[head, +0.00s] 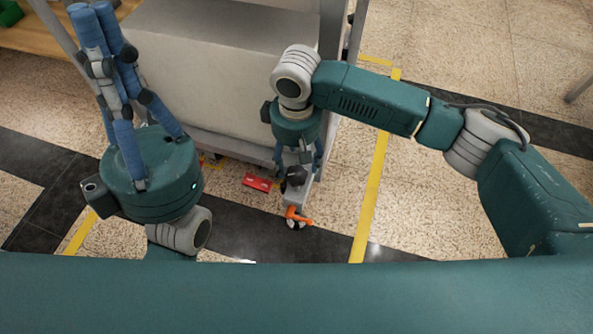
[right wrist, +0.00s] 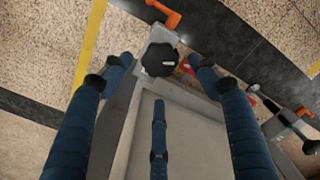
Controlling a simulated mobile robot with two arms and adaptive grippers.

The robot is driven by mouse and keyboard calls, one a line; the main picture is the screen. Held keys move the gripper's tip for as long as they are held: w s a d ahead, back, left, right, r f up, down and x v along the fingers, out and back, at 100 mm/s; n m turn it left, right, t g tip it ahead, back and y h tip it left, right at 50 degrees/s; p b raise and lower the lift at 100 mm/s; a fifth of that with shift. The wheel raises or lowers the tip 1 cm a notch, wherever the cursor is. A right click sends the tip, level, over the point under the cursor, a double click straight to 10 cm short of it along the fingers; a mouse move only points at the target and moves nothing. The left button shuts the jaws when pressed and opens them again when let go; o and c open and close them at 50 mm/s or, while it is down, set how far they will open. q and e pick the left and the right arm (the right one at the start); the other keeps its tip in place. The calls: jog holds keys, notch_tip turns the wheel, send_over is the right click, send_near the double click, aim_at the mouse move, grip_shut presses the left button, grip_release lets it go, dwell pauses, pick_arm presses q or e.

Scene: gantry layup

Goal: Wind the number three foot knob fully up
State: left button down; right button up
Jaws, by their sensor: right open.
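A black lobed foot knob (right wrist: 159,60) with a small white label sits on a grey bracket at the corner of a large pale gantry base; the label is too small to read. It also shows in the head view (head: 296,176), partly under my right gripper. My right gripper (head: 298,165) points down over it. In the right wrist view its blue fingers are open, with the knob beyond and between the outer tips; I see no clear contact. My left gripper (head: 95,12) is raised at the upper left, fingers upward and near each other, holding nothing visible.
An orange lever (head: 297,216) sticks out beside the caster below the knob. A red block (head: 257,182) lies on the floor to its left. The pale gantry base (head: 215,55) stands behind. A second foot with an orange lever (right wrist: 304,112) shows at the right of the wrist view. Floor to the right is clear.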

aim_at(297, 173)
notch_tip(297, 173, down, 6)
jog(key=shift+r+b, duration=0.25)
jog(key=shift+b, duration=0.95)
jog(key=c, duration=1.2)
jog(key=shift+r, duration=0.1)
